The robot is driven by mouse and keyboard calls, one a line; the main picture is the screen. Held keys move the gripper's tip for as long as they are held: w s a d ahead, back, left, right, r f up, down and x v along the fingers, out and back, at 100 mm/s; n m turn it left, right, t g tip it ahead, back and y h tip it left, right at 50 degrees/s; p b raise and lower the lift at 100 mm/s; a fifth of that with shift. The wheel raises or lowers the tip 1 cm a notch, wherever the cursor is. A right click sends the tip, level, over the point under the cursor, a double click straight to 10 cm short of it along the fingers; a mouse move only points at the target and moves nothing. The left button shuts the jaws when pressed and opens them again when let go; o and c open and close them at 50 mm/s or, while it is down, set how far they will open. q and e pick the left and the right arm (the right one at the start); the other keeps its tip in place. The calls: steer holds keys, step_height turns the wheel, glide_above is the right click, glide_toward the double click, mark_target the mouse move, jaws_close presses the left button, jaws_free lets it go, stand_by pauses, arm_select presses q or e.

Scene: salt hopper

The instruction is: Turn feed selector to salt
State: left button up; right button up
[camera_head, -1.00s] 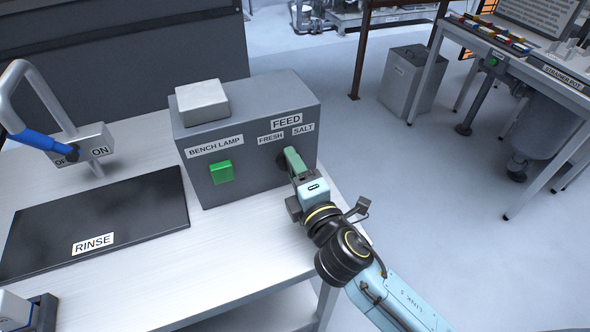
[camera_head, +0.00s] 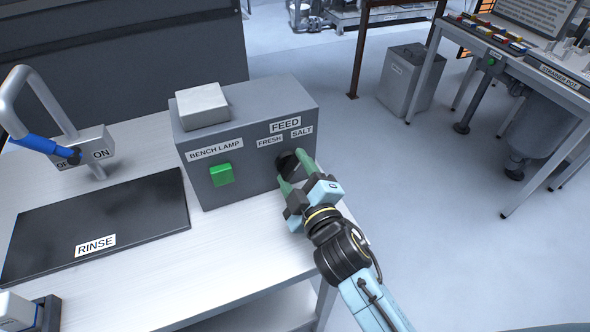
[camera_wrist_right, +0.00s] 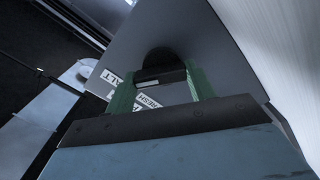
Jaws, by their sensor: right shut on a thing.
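The feed selector is a round black knob (camera_head: 287,163) on the front of a grey control box (camera_head: 243,185), below the FEED, FRESH and SALT labels. My right gripper (camera_head: 295,174) has its green fingers on either side of the knob, one at upper right and one at lower left. In the right wrist view, the knob's black bar (camera_wrist_right: 161,75) lies between the two fingers (camera_wrist_right: 160,88), and the gripper is shut on it. The fingers partly hide the knob, and I cannot tell which label it points to. My left gripper is not in view.
A green BENCH LAMP switch (camera_head: 221,175) sits left of the knob. The white bench (camera_head: 200,262) carries a black RINSE mat (camera_head: 125,215) and a tap with a blue lever (camera_head: 38,141). Open floor lies right of the bench; a grey bin (camera_head: 408,80) stands beyond.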

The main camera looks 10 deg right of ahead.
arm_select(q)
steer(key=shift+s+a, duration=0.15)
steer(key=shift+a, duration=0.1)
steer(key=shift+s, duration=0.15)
arm_select(e)
steer(key=o, duration=1)
steer(key=s, duration=0.4)
steer(key=s+d, duration=0.1)
steer(key=s, duration=0.3)
steer(key=s+d, duration=0.1)
steer(key=s, duration=0.3)
steer(key=shift+s+d, duration=0.1)
steer(key=shift+d, duration=0.1)
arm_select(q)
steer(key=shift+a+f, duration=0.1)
arm_select(e)
steer(key=shift+s+d, duration=0.1)
steer(key=shift+s, duration=0.4)
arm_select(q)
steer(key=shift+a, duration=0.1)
